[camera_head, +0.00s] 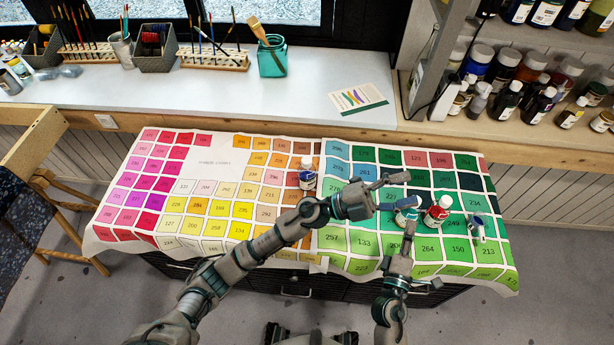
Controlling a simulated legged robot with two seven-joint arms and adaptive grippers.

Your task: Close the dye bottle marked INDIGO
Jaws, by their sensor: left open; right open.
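Several small dye bottles stand on the colour-chart cloth; their labels are too small to read, so I cannot tell which is INDIGO. A bottle with a pale label (404,217) is partly hidden by my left gripper's lower finger. A red bottle with a white top (437,211) stands right of it. A small blue-and-white item (478,228) is further right. My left gripper (404,190) is open beside the pale-labelled bottle. My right gripper (423,256) is open, in front of the bottles.
The cloth (215,162) with numbered colour squares covers the low table. Its left half is clear. A white counter (220,88) behind holds brush racks, a teal jar (272,58) and a card (357,99). Shelves with many bottles (540,100) stand at back right. A wooden stool (60,200) is at left.

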